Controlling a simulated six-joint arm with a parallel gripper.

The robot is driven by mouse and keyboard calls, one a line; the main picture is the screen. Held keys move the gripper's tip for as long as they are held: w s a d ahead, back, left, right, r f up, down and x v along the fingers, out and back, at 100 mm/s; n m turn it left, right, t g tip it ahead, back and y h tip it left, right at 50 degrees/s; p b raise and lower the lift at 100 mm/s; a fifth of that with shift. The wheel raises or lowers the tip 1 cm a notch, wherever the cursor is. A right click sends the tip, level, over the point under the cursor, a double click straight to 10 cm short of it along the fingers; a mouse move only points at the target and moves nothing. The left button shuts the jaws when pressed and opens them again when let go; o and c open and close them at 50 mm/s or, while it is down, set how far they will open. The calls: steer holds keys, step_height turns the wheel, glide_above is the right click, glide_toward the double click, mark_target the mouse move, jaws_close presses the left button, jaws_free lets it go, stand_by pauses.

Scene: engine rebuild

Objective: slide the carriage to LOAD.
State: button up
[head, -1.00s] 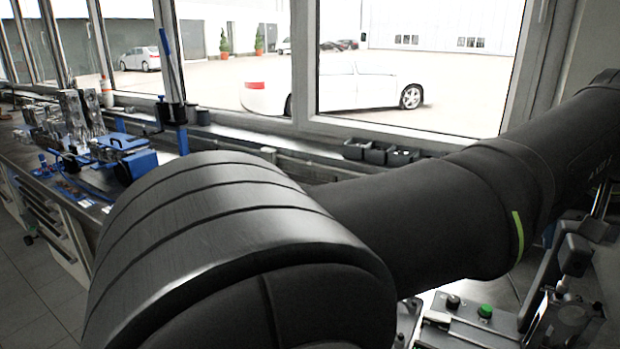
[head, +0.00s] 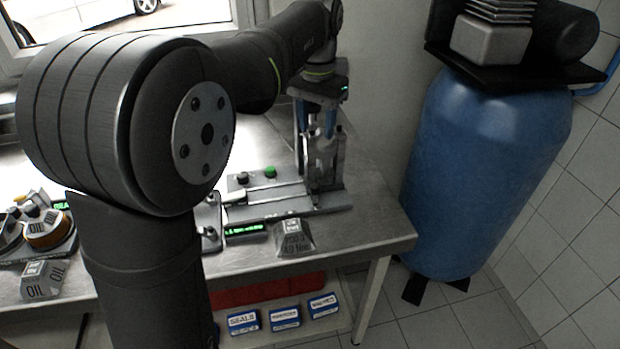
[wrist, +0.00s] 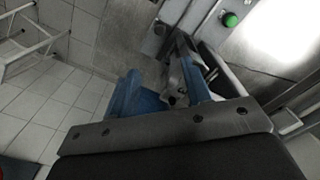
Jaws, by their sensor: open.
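A metal fixture with a long grey base (head: 285,208) stands near the right end of the bench in the head view. An upright metal block, which looks like the carriage (head: 325,172), stands at the right end of this base. My gripper (head: 318,122) points down at its top, with its blue fingers open. In the wrist view, my gripper (wrist: 160,92) has a grey metal part (wrist: 182,82) between or just beyond its fingers, nearer the right finger. I cannot tell whether they touch. No LOAD mark is readable.
A green button (head: 270,172) and a black knob sit behind the base. A small green-lit display (head: 245,231) and a labelled grey block (head: 294,238) lie in front. A blue tank (head: 480,180) stands beyond the bench's right edge. Oil items (head: 45,235) are at left.

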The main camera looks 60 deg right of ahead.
mark_target(315, 185)
step_height(315, 185, down, 17)
steer(key=shift+r, duration=0.15)
stand_by(0.4)
jaws_close()
